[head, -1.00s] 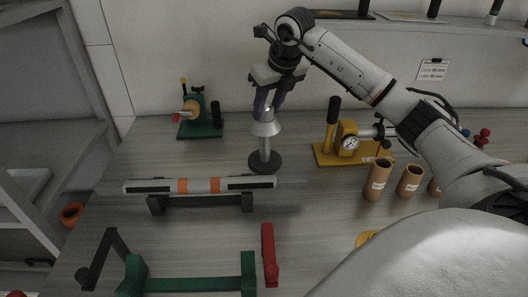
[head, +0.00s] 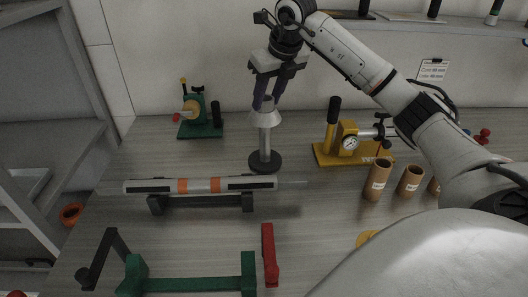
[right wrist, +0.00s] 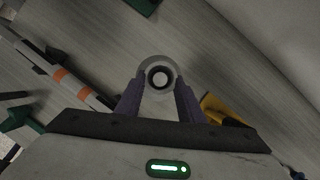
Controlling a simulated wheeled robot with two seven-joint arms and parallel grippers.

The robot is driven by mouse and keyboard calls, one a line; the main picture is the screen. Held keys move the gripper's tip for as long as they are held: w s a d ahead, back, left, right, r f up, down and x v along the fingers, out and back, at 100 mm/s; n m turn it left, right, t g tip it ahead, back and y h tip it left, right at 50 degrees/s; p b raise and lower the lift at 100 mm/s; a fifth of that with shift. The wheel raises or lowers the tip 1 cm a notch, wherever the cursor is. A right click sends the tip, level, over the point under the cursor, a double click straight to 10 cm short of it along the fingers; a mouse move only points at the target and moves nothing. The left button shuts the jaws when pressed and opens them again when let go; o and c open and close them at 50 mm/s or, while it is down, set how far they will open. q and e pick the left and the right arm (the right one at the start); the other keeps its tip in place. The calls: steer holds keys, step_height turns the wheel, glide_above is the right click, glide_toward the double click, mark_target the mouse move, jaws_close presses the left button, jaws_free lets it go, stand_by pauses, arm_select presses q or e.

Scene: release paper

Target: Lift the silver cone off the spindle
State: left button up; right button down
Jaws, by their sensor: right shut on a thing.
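The silver cone (head: 265,117) is around the upper part of the spindle (head: 264,145), which stands upright on a round dark base. My right gripper (head: 267,103) comes from above and is shut on the upper part of the cone. In the right wrist view, the cone (right wrist: 170,65) shows end-on as a ring between the two purple fingers of the right gripper (right wrist: 159,88). The top of the spindle shows inside the ring. My left gripper is not in view.
A roller on a dark cradle (head: 200,185) lies left of the spindle. A yellow gauge stand (head: 350,143) and cardboard tubes (head: 378,180) are to the right. A green device (head: 200,120) stands at back left. Green and red stands are in front.

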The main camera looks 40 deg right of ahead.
mark_target(268, 108)
steer(key=shift+s+r, duration=0.1)
steer(key=shift+r, duration=2.35)
steer(key=shift+r, duration=0.9)
